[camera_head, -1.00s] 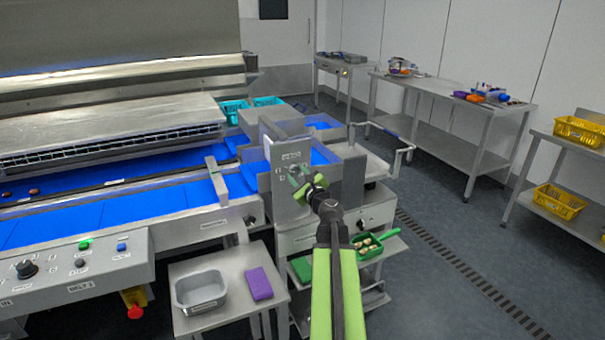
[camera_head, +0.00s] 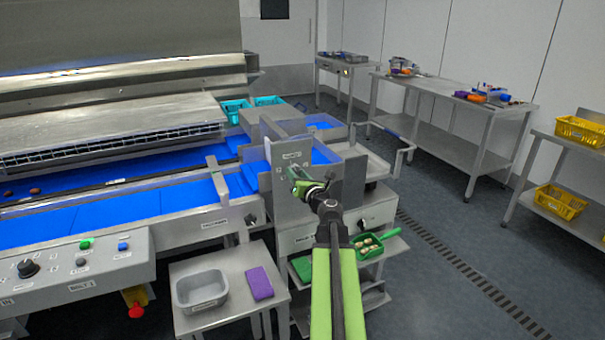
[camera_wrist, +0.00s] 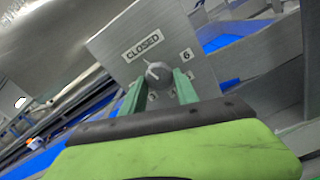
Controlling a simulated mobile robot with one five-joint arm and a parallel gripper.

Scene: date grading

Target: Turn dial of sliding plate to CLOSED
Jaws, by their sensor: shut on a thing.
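The sliding plate (camera_head: 287,206) is an upright grey metal sheet beside the blue belt. Its dial (camera_wrist: 156,72) is a small round grey knob with a pale pointer line, seen close in the wrist view. The line points roughly up towards the CLOSED label (camera_wrist: 143,45); I cannot tell whether it is exactly lined up. A "6" label (camera_wrist: 186,54) sits right of the dial. My gripper (camera_wrist: 160,77) has its green fingers on both sides of the dial, shut on it. In the head view my gripper (camera_head: 297,178) reaches the plate's face and covers most of the dial.
A grey tub (camera_head: 201,290) and a purple block (camera_head: 259,283) are on a low stand (camera_head: 230,268) at front left. A control panel (camera_head: 75,272) is at left. Floor at right is open.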

